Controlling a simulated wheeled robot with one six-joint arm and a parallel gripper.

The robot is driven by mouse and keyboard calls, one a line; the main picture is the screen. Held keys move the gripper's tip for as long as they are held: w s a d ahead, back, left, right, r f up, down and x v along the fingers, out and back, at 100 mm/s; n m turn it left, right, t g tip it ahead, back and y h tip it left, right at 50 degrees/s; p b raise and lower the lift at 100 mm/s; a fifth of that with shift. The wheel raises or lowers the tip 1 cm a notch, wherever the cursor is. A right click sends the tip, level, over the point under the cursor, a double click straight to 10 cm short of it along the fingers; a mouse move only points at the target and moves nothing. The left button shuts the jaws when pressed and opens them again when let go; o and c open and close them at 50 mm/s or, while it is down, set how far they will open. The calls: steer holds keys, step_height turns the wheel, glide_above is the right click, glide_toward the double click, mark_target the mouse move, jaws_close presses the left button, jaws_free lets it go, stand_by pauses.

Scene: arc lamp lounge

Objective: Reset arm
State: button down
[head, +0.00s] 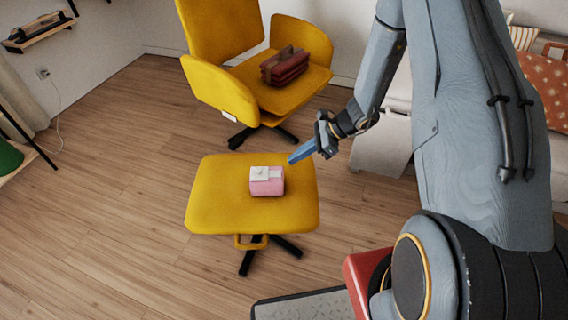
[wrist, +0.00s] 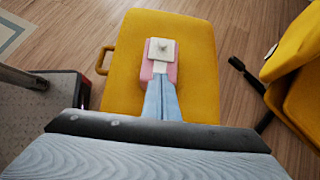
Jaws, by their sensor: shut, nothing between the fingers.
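My gripper (head: 301,153) is at the end of my arm in the head view, its blue fingers shut and empty. It hangs above the right back edge of the yellow footstool, apart from the pink box. In the wrist view the shut fingers (wrist: 161,80) point toward the pink box (wrist: 172,72) and overlap its near side in the picture. The pink box with a white top (head: 266,181) sits upright on the yellow footstool (head: 215,205). The footstool also fills the middle of the wrist view (wrist: 199,50).
A yellow armchair (head: 215,30) stands behind the footstool with a dark red bundle (head: 285,66) on its seat. A light sofa (head: 382,143) with an orange patterned cushion (head: 545,85) is at the right. Wooden floor (head: 110,200) is clear at the left.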

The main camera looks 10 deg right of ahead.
steer(key=s+d+r+n+h+p, duration=0.1)
steer(key=s+r+n+h+p, duration=0.2)
steer(key=s+r+n, duration=0.3)
steer(key=s+d+r+n+g+h+p, duration=0.1)
steer(key=s+r+n, duration=0.6)
steer(key=r, duration=0.8)
steer(key=s+d+r+n+h+p, duration=0.2)
steer(key=s+r+n+h+p, duration=0.2)
steer(key=s+r, duration=0.6)
steer(key=s+n, duration=0.1)
steer(key=n, duration=0.1)
steer(key=shift+s+d+r+n+h+p, duration=0.2)
steer(key=shift+d+r+n+h+p, duration=0.1)
steer(key=shift+r+h+p, duration=0.1)
